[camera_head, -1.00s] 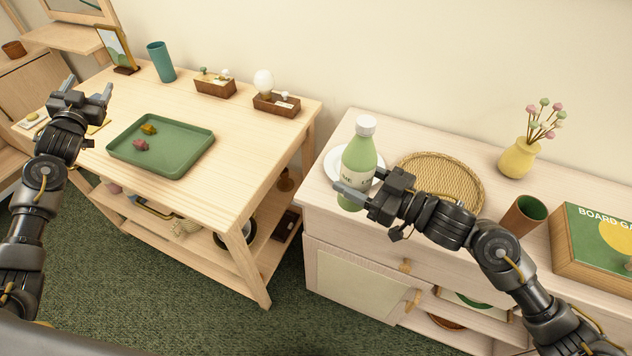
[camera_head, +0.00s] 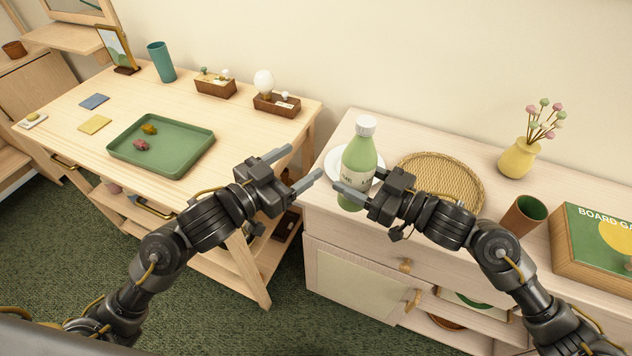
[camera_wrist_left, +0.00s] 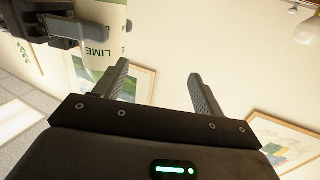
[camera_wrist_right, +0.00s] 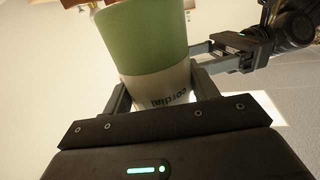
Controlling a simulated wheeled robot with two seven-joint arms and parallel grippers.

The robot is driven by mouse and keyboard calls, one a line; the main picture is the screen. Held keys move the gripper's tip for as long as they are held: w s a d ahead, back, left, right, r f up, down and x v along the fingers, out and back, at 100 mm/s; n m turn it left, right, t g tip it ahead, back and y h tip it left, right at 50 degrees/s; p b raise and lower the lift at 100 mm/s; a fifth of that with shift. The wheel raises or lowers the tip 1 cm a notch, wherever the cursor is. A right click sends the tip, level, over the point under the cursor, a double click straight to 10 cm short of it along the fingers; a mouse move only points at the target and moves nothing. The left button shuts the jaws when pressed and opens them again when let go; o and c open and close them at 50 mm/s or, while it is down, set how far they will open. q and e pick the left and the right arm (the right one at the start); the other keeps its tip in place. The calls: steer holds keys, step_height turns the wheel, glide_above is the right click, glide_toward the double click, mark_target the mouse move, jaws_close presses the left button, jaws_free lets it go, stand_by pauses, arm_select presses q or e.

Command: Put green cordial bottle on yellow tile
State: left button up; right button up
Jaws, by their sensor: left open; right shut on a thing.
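The yellow tile (camera_head: 95,124) lies flat on the left table, left of the green tray.
The green tray (camera_head: 190,134) holds two small items. A blue tile (camera_head: 94,101) lies behind the yellow tile. A woven tray (camera_head: 440,178), brown cup (camera_head: 523,215) and vase (camera_head: 519,158) stand right of the bottle. A gap separates table and cabinet.

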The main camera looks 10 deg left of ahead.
arm_select(q)
steer(key=g+h, duration=0.1)
steer(key=h, duration=0.1)
glide_toward(366, 154)
step_height(366, 154, down, 3)
steer(key=w, duration=0.2)
arm_select(e)
steer(key=shift+r, duration=0.1)
arm_select(q)
steer(key=shift+m, duration=0.4)
steer(key=x, duration=1.1)
steer(key=shift+w+a+f, duration=0.1)
steer(key=shift+w+f, duration=0.15)
steer(key=shift+w, duration=0.15)
steer(key=c, duration=1.1)
steer(key=shift+r, duration=0.1)
steer(key=shift+c, duration=1.2)
arm_select(e)
steer(key=o, duration=1.5)
